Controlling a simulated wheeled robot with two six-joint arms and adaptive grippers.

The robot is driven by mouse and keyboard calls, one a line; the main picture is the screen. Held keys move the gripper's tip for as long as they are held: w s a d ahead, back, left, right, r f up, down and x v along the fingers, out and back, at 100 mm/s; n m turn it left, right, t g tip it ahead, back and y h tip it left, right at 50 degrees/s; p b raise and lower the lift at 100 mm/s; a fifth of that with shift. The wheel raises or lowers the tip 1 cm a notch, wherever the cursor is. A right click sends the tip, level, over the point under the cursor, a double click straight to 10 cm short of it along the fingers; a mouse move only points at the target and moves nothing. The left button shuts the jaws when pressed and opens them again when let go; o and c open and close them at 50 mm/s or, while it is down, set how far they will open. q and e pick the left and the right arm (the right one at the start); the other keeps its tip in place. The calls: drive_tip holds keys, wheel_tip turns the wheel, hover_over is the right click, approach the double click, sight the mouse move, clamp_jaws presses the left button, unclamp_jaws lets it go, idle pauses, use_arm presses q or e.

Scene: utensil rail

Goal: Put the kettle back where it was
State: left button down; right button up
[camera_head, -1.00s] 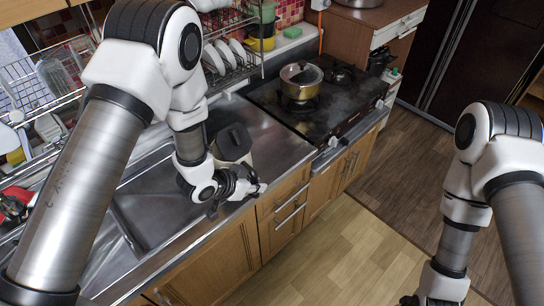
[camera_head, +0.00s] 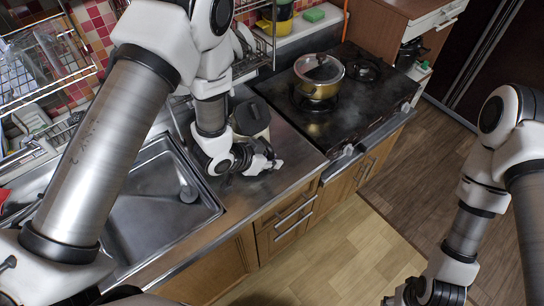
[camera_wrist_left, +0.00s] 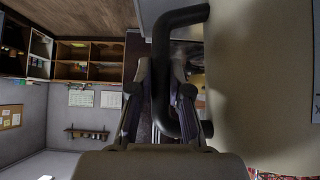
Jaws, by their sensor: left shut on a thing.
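The kettle (camera_head: 249,117) has a dark lid and a pale body. It is over the steel counter between the sink and the stove, partly hidden by my left arm. My left gripper (camera_head: 264,161) is at its near side. In the left wrist view my left gripper (camera_wrist_left: 160,85) has its fingers on either side of the black kettle handle (camera_wrist_left: 163,60), shut on it, and the pale kettle body (camera_wrist_left: 255,75) fills the right side. I cannot tell if the kettle's base touches the counter. My right gripper (camera_head: 425,293) is low at the bottom edge, its fingers unclear.
The sink (camera_head: 160,205) is left of the kettle. The stove (camera_head: 335,105) with a lidded gold pot (camera_head: 318,80) is to the right. A dish rack (camera_head: 245,50) stands behind. The counter strip (camera_head: 290,150) right of my left gripper is bare.

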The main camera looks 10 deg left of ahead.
use_arm(q)
drive_tip(key=shift+s+d+f+b, duration=0.1)
drive_tip(key=shift+s+f+b, duration=0.1)
drive_tip(key=shift+f+b, duration=0.3)
drive_tip(key=shift+s+f+b, duration=0.2)
drive_tip(key=shift+f+b, duration=0.1)
drive_tip(key=shift+f, duration=0.35)
drive_tip(key=shift+w+r, duration=0.1)
drive_tip(key=shift+w, duration=0.2)
drive_tip(key=c, duration=1.2)
unclamp_jaws()
drive_tip(key=shift+o, duration=0.4)
drive_tip(key=shift+s, duration=0.3)
drive_tip(key=b+v, duration=0.2)
drive_tip(key=v, duration=1)
use_arm(e)
wheel_tip(320, 180, down, 5)
drive_tip(key=shift+w+r, duration=0.1)
drive_tip(key=shift+r, duration=0.05)
